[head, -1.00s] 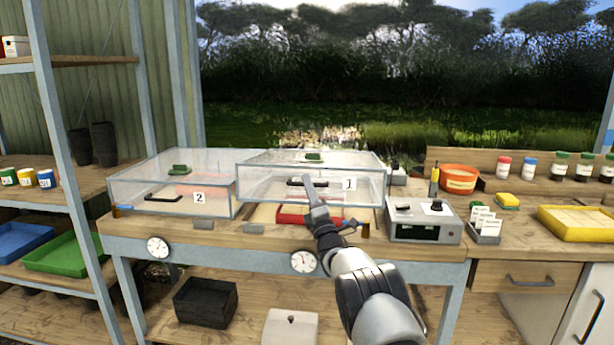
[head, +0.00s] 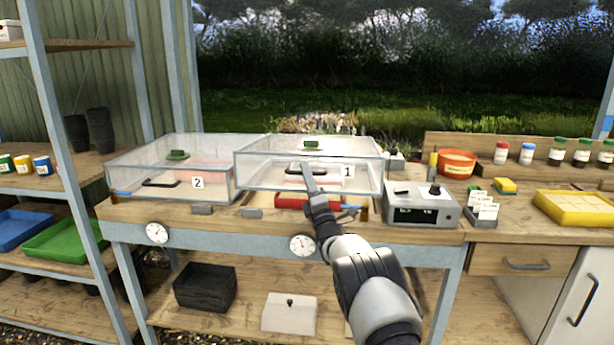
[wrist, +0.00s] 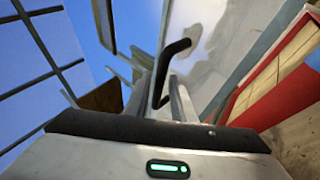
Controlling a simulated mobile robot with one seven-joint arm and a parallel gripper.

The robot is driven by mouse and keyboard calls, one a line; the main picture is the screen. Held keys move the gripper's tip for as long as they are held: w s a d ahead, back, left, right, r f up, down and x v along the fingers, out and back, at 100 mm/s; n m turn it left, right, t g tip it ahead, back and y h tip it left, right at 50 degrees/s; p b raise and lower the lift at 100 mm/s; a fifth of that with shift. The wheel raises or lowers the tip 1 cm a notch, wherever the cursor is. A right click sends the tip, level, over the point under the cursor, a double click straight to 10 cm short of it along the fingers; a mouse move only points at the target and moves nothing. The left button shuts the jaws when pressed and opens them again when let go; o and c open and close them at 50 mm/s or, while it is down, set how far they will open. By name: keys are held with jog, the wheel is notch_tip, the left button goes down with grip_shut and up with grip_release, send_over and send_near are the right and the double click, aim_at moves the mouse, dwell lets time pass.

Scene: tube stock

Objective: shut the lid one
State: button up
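Lid one is a clear box-shaped lid (head: 262,174) with a "1" label, a black front handle (head: 324,171) and a green piece on top. It sits higher than lid two (head: 128,178), with a gap under its front edge. The finger contact is partly hidden.
A grey device (head: 423,204) stands on the bench right of lid one, with a card holder (head: 482,212) beyond. Lid two is close on the left. Two dials hang on the bench front.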

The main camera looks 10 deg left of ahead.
jog(key=shift+f, duration=0.2)
jog(key=p+v, duration=0.2)
jog(key=v, duration=1.5)
jog(key=shift+s+d+p, duration=0.15)
jog(key=shift+p, duration=0.15)
jog(key=shift+c, duration=0.4)
